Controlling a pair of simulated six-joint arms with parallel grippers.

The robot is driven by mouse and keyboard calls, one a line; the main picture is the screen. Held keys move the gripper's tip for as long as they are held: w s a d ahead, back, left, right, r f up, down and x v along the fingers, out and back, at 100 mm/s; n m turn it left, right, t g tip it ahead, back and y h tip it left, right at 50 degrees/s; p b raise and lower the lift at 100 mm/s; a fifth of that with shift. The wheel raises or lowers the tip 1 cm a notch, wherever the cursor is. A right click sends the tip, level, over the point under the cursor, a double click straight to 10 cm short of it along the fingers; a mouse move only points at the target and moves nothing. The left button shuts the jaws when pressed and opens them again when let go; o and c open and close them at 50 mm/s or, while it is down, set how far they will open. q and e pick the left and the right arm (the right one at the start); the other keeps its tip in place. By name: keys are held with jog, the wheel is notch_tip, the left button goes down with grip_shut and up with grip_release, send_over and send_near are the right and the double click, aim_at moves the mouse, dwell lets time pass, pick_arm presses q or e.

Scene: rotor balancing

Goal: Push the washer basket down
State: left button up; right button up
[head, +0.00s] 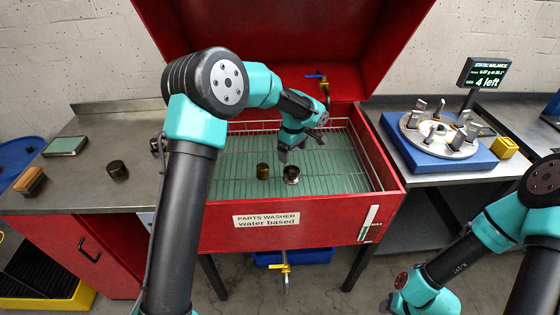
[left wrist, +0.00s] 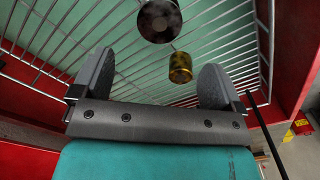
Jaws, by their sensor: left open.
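The wire washer basket (head: 330,178) sits in the red parts washer (head: 325,228), over a pale green floor. It also shows in the left wrist view (left wrist: 85,22). A brass-coloured cylinder (head: 262,171) and a dark round part with a bright rim (head: 291,174) stand side by side on its wires. They also show in the left wrist view, the brass one (left wrist: 180,68) between the finger directions and the dark one (left wrist: 159,20) beyond. My left gripper (head: 287,152) is over the basket, behind the two parts in the picture. Its fingers (left wrist: 155,80) are open and empty. My right gripper is out of sight.
The red lid (head: 290,40) stands open behind. A dark round part (head: 117,170) and a brush (head: 30,181) lie on the left bench. A balancing rotor (head: 440,135) on a blue base stands at the right, beside a yellow block (head: 505,147). A display (head: 485,72) reads "4 left".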

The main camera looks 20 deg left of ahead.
pick_arm(q)
jog(key=shift+a, duration=0.1)
jog(key=c, duration=0.4)
jog(key=shift+m, duration=0.6)
jog(key=a+r, duration=0.3)
jog(key=a, duration=0.2)
jog(key=s+a+r, duration=0.1)
jog(key=a+r, duration=0.1)
jog(key=a, duration=0.1)
jog(key=shift+a+r, duration=0.25)
jog(key=shift+r, duration=0.05)
jog(key=c, duration=0.6)
jog(key=s+a+r+m, duration=0.2)
jog(key=s+a+r, duration=0.2)
jog(key=a+r, duration=0.2)
jog(key=s+a+r+m+h, duration=0.1)
jog(key=s+a+r+m, duration=0.2)
jog(key=s+a+r, duration=0.2)
jog(key=s+a+r+m+h, duration=0.1)
jog(key=s+a+r+m, duration=0.1)
jog(key=s+a+r, duration=0.3)
jog(key=shift+s+a+r+m+t, duration=0.15)
jog(key=shift+a+r, duration=0.4)
jog(key=shift+a, duration=0.75)
jog(key=shift+w+a+r+m+t, duration=0.1)
jog(key=shift+a+r, duration=0.45)
jog(key=shift+a, duration=0.7)
jog(key=shift+s+a+r+m+t, duration=0.15)
jog(key=shift+a+r, duration=0.4)
jog(key=shift+a, duration=0.75)
